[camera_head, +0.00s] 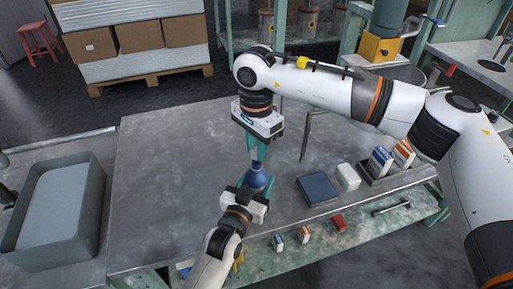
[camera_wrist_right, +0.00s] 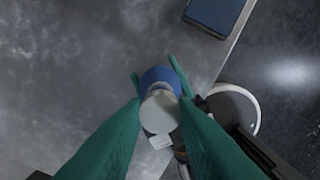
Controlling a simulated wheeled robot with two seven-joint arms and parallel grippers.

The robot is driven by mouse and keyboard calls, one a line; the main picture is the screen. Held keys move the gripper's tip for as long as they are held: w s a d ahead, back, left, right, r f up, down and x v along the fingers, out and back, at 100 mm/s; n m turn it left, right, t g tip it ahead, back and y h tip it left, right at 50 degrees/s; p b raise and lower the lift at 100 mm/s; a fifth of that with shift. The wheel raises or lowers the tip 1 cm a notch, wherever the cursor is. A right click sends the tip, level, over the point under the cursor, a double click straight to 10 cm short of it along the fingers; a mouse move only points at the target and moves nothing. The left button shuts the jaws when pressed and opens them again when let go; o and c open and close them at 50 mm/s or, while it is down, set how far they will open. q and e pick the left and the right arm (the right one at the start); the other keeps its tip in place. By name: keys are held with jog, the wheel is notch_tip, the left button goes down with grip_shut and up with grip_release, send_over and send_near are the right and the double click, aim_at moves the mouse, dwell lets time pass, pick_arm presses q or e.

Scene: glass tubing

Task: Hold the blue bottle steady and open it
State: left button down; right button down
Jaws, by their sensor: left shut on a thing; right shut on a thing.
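The blue bottle (camera_head: 257,179) stands upright on the metal table near its front edge. In the right wrist view its blue body (camera_wrist_right: 161,76) shows past a pale white cap (camera_wrist_right: 159,112). My left gripper (camera_head: 254,188) comes from the front, low down, and is shut on the bottle's body. My right gripper (camera_head: 257,152) points down from above and is shut on the cap. In the right wrist view the green fingers of my right gripper (camera_wrist_right: 162,106) flank the cap. I cannot tell whether the cap is still seated on the neck.
A dark blue box (camera_head: 318,189), a white block (camera_head: 347,176) and small cartons (camera_head: 381,160) stand to the right on the table. A grey bin (camera_head: 88,215) stands at the left. The table's left half is clear.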

aim_at(256, 151)
jog(key=shift+r, duration=1.6)
pick_arm(q)
jog(key=shift+c, duration=2.4)
grip_release()
jog(key=shift+s, duration=0.1)
